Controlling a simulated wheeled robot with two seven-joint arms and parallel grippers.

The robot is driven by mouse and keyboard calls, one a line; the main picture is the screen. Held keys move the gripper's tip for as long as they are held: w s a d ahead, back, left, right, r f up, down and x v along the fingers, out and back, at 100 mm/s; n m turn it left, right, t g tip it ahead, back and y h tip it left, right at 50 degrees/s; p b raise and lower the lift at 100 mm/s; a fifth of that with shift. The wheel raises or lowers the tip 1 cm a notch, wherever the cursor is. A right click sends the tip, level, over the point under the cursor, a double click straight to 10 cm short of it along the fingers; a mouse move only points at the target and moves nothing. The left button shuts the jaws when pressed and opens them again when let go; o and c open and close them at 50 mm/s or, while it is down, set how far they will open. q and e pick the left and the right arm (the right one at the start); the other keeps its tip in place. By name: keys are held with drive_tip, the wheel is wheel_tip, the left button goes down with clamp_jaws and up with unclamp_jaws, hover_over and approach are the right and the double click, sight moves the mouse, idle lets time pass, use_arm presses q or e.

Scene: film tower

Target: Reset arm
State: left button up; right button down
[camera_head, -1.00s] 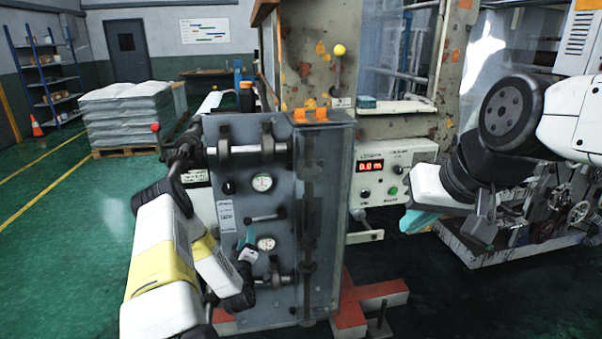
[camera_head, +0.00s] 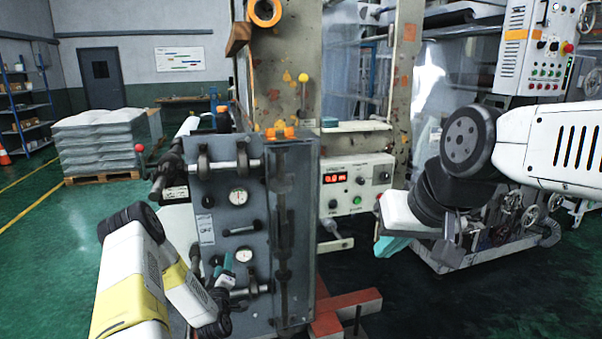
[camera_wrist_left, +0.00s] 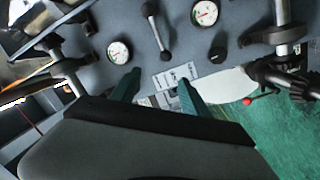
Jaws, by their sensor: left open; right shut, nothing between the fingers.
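My left arm comes in from the lower left in the head view. Its gripper (camera_head: 225,263) is open in front of the grey machine panel (camera_head: 214,218), low and near a gauge. The left wrist view shows its two teal fingers (camera_wrist_left: 160,95) spread apart with nothing between them and the panel with a white label (camera_wrist_left: 177,76) beyond. My right arm comes in from the right in the head view. Its teal-tipped gripper (camera_head: 392,245) hangs low, shut and empty, to the right of the control box. Contact between the left fingers and the panel cannot be told.
The panel carries gauges (camera_head: 238,197), knobs and protruding clamps. A control box (camera_head: 355,184) with a red display stands behind it. Red floor beams (camera_head: 345,312) lie at its foot. Stacked sacks (camera_head: 98,145) on a pallet are at the back left, with clear green floor before them.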

use_arm(q)
drive_tip(key=w+d+r+m+g+h, duration=0.1)
drive_tip(key=w+d+r+m+h, duration=0.15)
drive_tip(key=r, duration=0.35)
drive_tip(key=w+d+r+m+g+h, duration=0.1)
drive_tip(key=w+r+m, duration=0.15)
drive_tip(key=r, duration=0.45)
drive_tip(key=s+d+r+m+g, duration=0.2)
drive_tip(key=s+r, duration=0.2)
drive_tip(key=r, duration=0.3)
drive_tip(key=s+d+r+m+g, duration=0.2)
drive_tip(key=s+r, duration=0.3)
drive_tip(key=r, duration=0.2)
drive_tip(key=s+d+r+m+g, duration=0.1)
drive_tip(key=s+r+g, duration=0.1)
drive_tip(key=s, duration=0.9)
drive_tip(key=s+d+r+m+g+h, duration=0.1)
drive_tip(key=s+r, duration=0.3)
drive_tip(key=s, duration=0.7)
drive_tip(key=s+d+r+m+g, duration=0.2)
drive_tip(key=s+d+g, duration=0.1)
drive_tip(key=s, duration=0.9)
drive_tip(key=shift+r, duration=0.4)
